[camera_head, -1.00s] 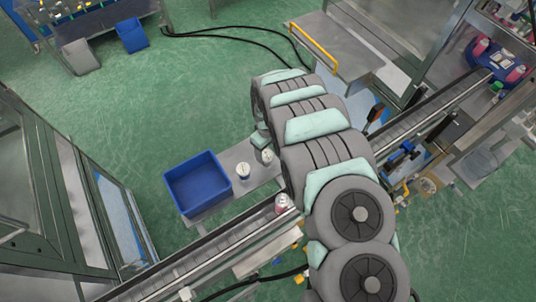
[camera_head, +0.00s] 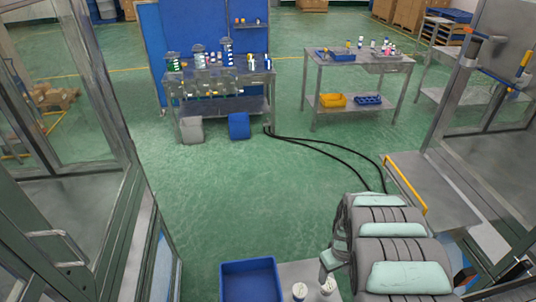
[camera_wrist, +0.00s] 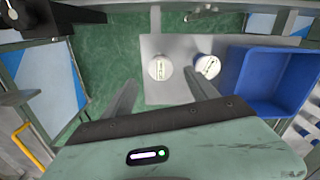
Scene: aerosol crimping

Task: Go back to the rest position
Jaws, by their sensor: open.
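My gripper (camera_wrist: 160,92) shows in the wrist view with its two fingers spread apart and nothing between them. Two white-topped cans stand on a grey metal plate (camera_wrist: 150,45) just beyond the fingers: a left can (camera_wrist: 160,68) and a right can (camera_wrist: 208,66). In the head view my arm is at the lower right, with its end close to the two cans (camera_head: 300,291) at the bottom edge. The fingertips cannot be made out there.
A blue bin (camera_head: 250,268) stands left of the cans. A steel bench with a yellow handle (camera_head: 407,187) is at right. Glass-walled frames flank both sides. Worktables with bottles (camera_head: 358,60) stand at the back.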

